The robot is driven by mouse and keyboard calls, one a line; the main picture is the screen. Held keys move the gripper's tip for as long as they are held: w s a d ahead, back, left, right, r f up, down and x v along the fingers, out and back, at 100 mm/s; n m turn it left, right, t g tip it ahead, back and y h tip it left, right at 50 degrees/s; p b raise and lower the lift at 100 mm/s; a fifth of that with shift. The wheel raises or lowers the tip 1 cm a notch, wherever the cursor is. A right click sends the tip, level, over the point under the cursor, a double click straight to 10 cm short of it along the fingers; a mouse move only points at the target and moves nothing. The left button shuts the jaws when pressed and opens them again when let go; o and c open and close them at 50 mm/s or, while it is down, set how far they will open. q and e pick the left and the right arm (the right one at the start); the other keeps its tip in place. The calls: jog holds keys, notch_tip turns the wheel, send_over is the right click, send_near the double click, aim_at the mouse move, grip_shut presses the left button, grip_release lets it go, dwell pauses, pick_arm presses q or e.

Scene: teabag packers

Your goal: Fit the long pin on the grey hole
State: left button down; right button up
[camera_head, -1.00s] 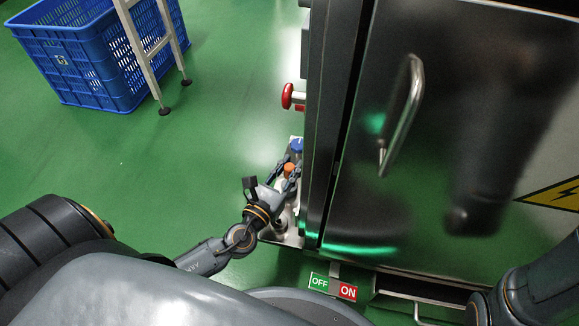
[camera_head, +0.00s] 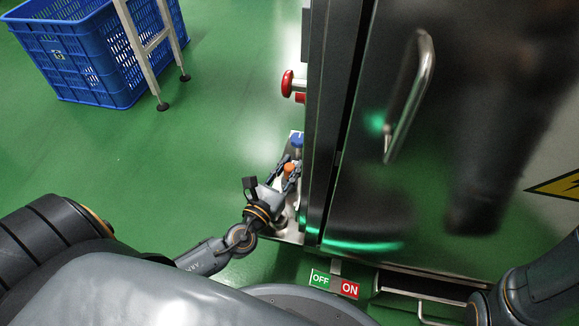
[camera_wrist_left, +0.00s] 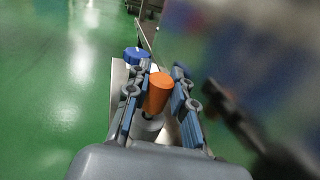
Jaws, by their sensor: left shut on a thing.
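My left gripper (camera_head: 285,171) is shut on an orange-topped piece (camera_head: 289,169), beside the cabinet's left side. The orange top (camera_wrist_left: 157,92) shows between the two fingers in the left wrist view, with a grey part below it. I cannot tell whether this is the long pin, as its lower part is mostly hidden. A blue round knob (camera_head: 297,140) stands just beyond the gripper on a pale metal ledge (camera_head: 291,236); the knob also shows in the left wrist view (camera_wrist_left: 136,54). I cannot make out the grey hole. My right gripper is outside the views.
A dark shiny cabinet with a long door handle (camera_head: 411,95) fills the right side, close to my left gripper. A red knob (camera_head: 287,83) sticks out from its side. A blue crate (camera_head: 100,65) stands at the upper left. Green floor between is clear.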

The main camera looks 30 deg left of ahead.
aim_at(287, 173)
pick_arm(q)
jog(key=shift+f, duration=0.15)
jog(key=shift+r+p, duration=1)
jog(key=shift+r, duration=0.15)
jog(key=shift+f+b, duration=1)
jog(key=shift+f, duration=0.1)
dwell(0.8)
jog(key=c, duration=1.1)
grip_release()
jog(key=shift+o, duration=0.2)
jog(key=s, duration=0.6)
jog(key=shift+s, duration=0.75)
